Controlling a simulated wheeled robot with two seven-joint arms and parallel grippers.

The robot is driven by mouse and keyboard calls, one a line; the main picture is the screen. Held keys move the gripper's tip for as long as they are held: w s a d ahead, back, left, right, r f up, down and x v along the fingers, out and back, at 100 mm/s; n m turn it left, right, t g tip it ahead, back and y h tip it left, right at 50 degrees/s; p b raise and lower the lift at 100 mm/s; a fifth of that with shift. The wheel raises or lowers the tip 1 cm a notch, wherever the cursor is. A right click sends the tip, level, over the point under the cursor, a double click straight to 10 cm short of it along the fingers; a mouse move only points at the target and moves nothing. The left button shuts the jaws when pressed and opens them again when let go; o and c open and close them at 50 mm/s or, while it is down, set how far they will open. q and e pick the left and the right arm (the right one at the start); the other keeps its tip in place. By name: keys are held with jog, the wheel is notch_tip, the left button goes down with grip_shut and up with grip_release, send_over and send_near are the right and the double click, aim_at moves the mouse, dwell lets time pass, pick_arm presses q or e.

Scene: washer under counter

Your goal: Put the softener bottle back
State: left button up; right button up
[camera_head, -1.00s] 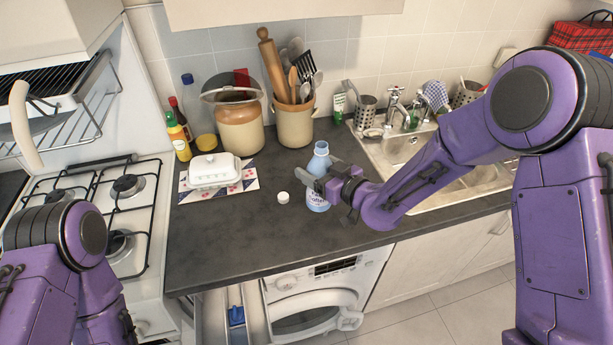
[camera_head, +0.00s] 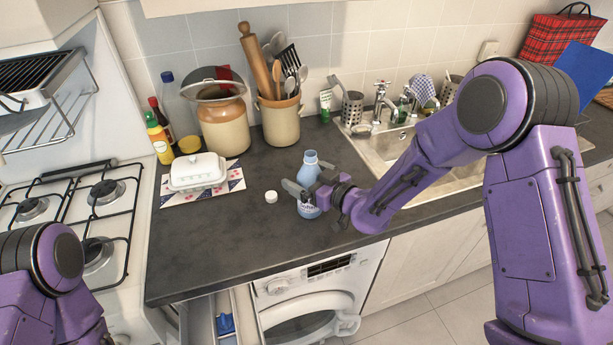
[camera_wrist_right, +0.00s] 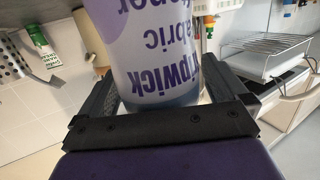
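The light-blue softener bottle (camera_head: 310,163) is upright over the front part of the dark counter (camera_head: 215,245). My right gripper (camera_head: 310,193) is around its body, one finger on each side, and looks shut on it. In the right wrist view the bottle (camera_wrist_right: 155,60) fills the space between the fingers, its purple lettering upside down. I cannot tell whether its base touches the counter. A small white cap (camera_head: 271,197) lies on the counter left of the bottle. My left gripper is out of view; only part of my left arm shows at bottom left.
A white butter dish (camera_head: 198,172) on a patterned mat is left of the cap. A brown-and-cream jar (camera_head: 224,125) and a utensil crock (camera_head: 281,122) stand behind. The sink (camera_head: 385,145) is right, the hob (camera_head: 60,215) left. Below, the washer door (camera_head: 310,325) and drawer (camera_head: 225,305) are open.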

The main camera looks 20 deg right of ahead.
jog(key=shift+r, duration=0.1)
jog(key=shift+s+r, duration=0.15)
jog(key=b+v, duration=0.2)
jog(key=v, duration=0.9)
jog(key=shift+s+d+b, duration=0.25)
jog(key=shift+s+b, duration=0.05)
jog(key=shift+b, duration=0.05)
